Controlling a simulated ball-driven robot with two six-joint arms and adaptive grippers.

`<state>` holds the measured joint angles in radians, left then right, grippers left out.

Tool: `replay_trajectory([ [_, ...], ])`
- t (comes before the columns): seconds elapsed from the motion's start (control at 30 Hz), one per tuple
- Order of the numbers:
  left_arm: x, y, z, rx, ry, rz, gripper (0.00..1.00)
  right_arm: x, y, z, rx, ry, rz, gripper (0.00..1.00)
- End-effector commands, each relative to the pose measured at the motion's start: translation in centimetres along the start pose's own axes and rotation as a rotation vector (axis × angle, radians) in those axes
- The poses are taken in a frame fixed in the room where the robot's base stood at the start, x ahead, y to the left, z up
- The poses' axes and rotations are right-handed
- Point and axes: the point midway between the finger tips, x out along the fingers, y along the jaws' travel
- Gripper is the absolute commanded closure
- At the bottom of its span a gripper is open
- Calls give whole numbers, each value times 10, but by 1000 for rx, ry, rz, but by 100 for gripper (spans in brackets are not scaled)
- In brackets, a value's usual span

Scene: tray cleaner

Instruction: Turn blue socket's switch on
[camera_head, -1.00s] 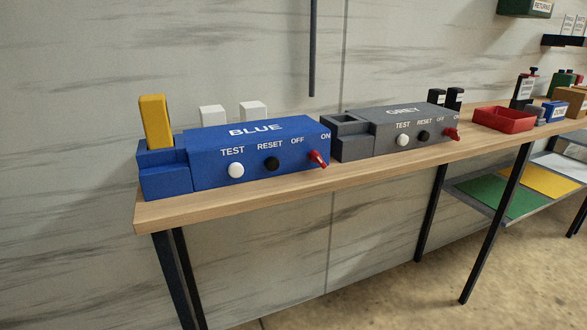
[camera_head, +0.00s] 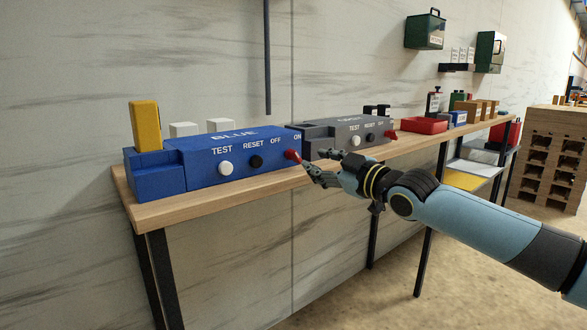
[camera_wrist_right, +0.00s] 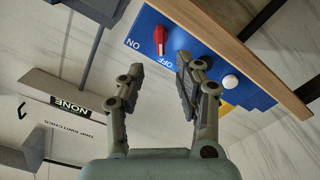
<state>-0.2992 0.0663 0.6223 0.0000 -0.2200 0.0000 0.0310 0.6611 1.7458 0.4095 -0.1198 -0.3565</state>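The blue socket (camera_head: 200,158) stands on the left end of the wooden table. Its red switch (camera_head: 293,155) sits near the right end of its front, by the OFF and ON labels; I cannot tell which setting it is in. My right gripper (camera_head: 314,161) is open just right of the switch, apparently empty. In the right wrist view, the red switch (camera_wrist_right: 160,40) shows ahead of the gap between the open fingers (camera_wrist_right: 158,72), with ON to its left and OFF below it. Contact is not clear. My left gripper is out of view.
The white TEST button (camera_head: 226,168) and black RESET button (camera_head: 256,162) are left of the switch. A yellow block (camera_head: 145,125) stands in the blue socket. The grey socket (camera_head: 345,132) is close behind my right gripper. The table's front edge (camera_head: 215,202) runs below.

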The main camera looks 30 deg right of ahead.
Motion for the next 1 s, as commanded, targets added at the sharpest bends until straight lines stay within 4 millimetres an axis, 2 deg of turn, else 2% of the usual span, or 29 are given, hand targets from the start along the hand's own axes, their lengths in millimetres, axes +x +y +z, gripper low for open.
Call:
replay_trajectory([
  [0.03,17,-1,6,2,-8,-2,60,6,-6,7,1,1,-3,65],
  [0.2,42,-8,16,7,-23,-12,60,39,-6,7,5,-1,-1,65],
  [0.4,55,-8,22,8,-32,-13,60,71,-3,4,3,-2,-1,65],
  [0.5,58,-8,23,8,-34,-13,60,80,-2,3,3,-2,-1,65],
  [0.87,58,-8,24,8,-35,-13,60,86,-2,1,1,-2,-3,65],
  [1.0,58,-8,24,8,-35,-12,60,86,-2,2,1,-2,-3,81],
])
